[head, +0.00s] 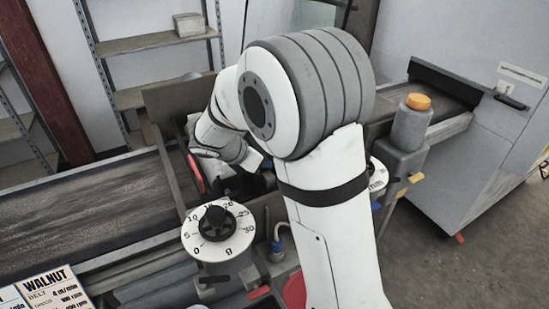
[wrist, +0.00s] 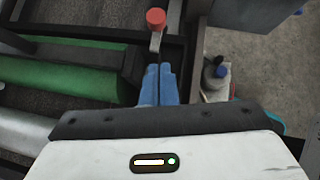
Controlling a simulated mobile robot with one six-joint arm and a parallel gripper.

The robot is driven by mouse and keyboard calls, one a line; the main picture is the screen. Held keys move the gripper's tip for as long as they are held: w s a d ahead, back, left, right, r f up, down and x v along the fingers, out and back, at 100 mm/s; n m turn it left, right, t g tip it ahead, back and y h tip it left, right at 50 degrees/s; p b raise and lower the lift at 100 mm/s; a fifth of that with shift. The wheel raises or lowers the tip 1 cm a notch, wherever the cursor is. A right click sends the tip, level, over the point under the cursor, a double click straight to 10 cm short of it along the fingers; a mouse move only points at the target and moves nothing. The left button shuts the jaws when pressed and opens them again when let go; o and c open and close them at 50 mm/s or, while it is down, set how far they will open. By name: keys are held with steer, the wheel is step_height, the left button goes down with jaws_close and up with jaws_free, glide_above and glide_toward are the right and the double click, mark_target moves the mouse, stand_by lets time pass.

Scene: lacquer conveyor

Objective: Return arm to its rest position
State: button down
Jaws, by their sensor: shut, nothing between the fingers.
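My arm bends over the conveyor machine in the head view, with its elbow high and its wrist low between the machine's dark side walls. My gripper (wrist: 158,72) shows in the wrist view with its two blue fingers together and nothing between them. Just beyond the fingertips is a red knob (wrist: 156,18) on a grey lever; I cannot tell whether they touch. In the head view the fingers are not clearly visible.
A dark conveyor belt (head: 80,215) lies at left. A numbered dial (head: 217,231) and an orange-capped grey bottle (head: 411,122) stand near my arm. The wrist view shows a green roller (wrist: 65,85) left of the fingers. Open floor (head: 480,255) lies at right.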

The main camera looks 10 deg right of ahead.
steer(key=v, duration=0.9)
steer(key=s+d+m+y, duration=0.4)
steer(key=s+m, duration=0.7)
steer(key=s+d+f+m+g+y, duration=0.1)
steer(key=s+d+m+y, duration=0.3)
steer(key=s+m, duration=0.7)
steer(key=shift+s+d+f+m+b, duration=0.25)
steer(key=shift+d+m, duration=0.2)
steer(key=shift+m, duration=0.35)
